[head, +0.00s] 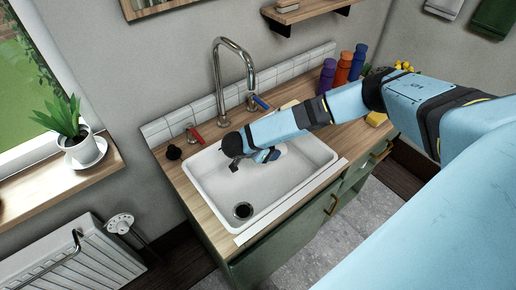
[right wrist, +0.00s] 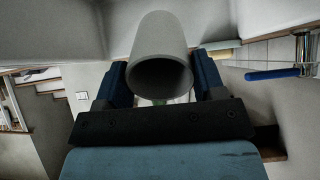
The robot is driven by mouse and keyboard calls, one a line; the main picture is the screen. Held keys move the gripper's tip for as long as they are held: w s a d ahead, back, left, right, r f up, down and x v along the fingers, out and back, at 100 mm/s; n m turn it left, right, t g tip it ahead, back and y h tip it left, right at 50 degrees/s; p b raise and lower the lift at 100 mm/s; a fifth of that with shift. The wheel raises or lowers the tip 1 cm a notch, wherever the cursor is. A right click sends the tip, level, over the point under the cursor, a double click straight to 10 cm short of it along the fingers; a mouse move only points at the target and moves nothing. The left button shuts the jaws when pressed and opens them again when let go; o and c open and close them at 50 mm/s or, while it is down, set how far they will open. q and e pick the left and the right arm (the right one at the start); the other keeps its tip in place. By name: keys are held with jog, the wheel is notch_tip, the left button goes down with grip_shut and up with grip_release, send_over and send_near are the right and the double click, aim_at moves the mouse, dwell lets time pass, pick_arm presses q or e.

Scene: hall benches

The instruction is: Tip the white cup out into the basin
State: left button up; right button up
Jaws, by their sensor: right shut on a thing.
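The white basin (head: 290,190) is set in the wooden counter, with a dark drain (head: 243,211) at its front left. My right gripper (head: 265,155) is over the basin, reaching in from the right. In the right wrist view it is shut on the white cup (right wrist: 161,38), which sits between its two blue fingers. The cup's round mouth faces the wrist camera, and its inside looks dark grey; I cannot see any contents. In the head view the cup is mostly hidden by the gripper. My left gripper is not in view.
A tall chrome tap (head: 218,85) stands behind the basin, between a red handle (head: 195,135) and a blue handle (head: 260,102). A potted plant (head: 70,125) is on the left sill.

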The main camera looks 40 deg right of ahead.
jog(key=shift+a+r+h, duration=0.1)
jog(key=shift+a+h, duration=0.05)
jog(key=shift+h, duration=0.35)
jog(key=shift+h, duration=0.3)
jog(key=shift+r+h, duration=0.1)
jog(key=shift+h, duration=0.3)
jog(key=shift+a, duration=0.1)
jog(key=shift+h, duration=0.4)
jog(key=shift+a+r+h, duration=0.1)
jog(key=shift+h, duration=0.3)
